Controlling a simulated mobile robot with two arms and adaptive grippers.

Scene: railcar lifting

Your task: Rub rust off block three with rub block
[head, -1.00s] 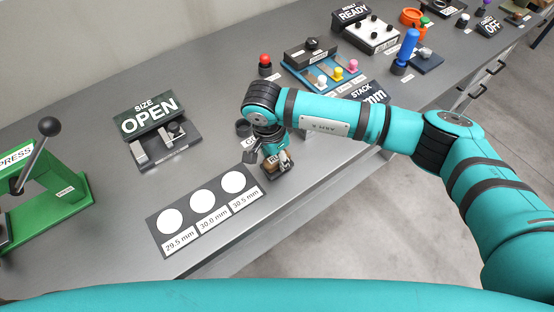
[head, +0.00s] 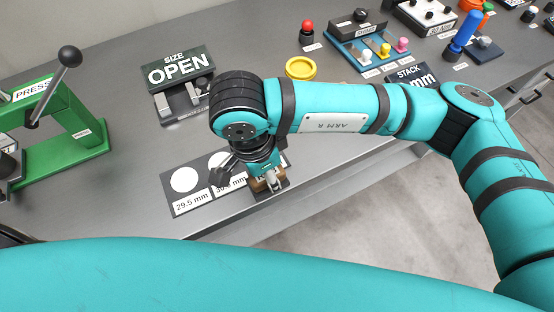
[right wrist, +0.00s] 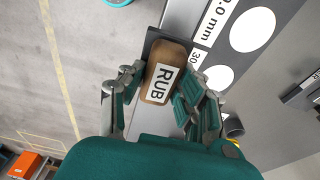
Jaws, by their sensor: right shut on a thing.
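My right gripper (head: 268,180) is shut on a brown block with a white RUB label, the rub block (right wrist: 160,88). In the head view the block is partly hidden by the fingers, low at the right end of the size board. In the right wrist view it sits between the two fingers, with a dark flat piece (right wrist: 152,44) at its far end. I cannot tell whether the block touches the surface below. No block marked three can be made out, and no rust shows. My left gripper is not in view.
The size board (head: 185,205) with white circles lies beside my right gripper, near the bench's front edge. The OPEN size gauge (head: 180,105) and green press (head: 80,135) stand left.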

